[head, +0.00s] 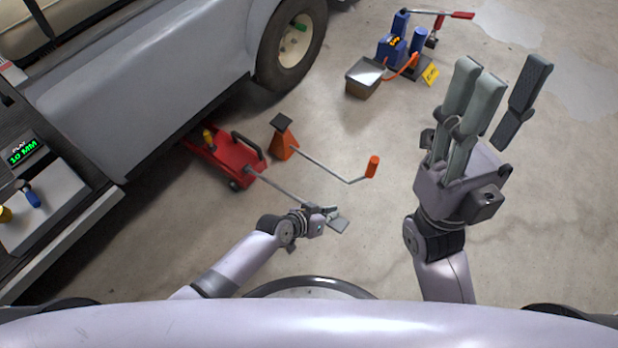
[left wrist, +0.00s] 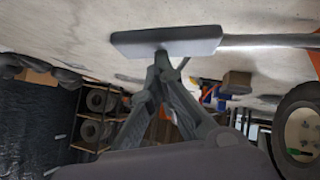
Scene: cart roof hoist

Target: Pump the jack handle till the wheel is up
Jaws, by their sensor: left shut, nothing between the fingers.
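A red floor jack (head: 222,153) stands at the edge of the grey cart body. Its thin metal handle (head: 280,188) runs toward me and ends in a flat grey pad (head: 339,226). The pad also shows in the left wrist view (left wrist: 166,42). My left gripper (head: 328,211) is shut and empty. Its fingertips meet right at the pad's edge; I cannot tell whether they touch it. My right gripper (head: 500,78) is open and empty above the floor at the right, away from the jack. The cart's wheel (head: 292,45) is at the top; I cannot tell whether it clears the floor.
An orange stand (head: 284,139) with a crank rod and orange grip (head: 372,167) stands right of the jack. A blue pump unit (head: 392,50) with a red lever and a metal box (head: 367,76) sits farther back. A display (head: 21,150) reads 10 MM. The right-hand floor is mostly clear.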

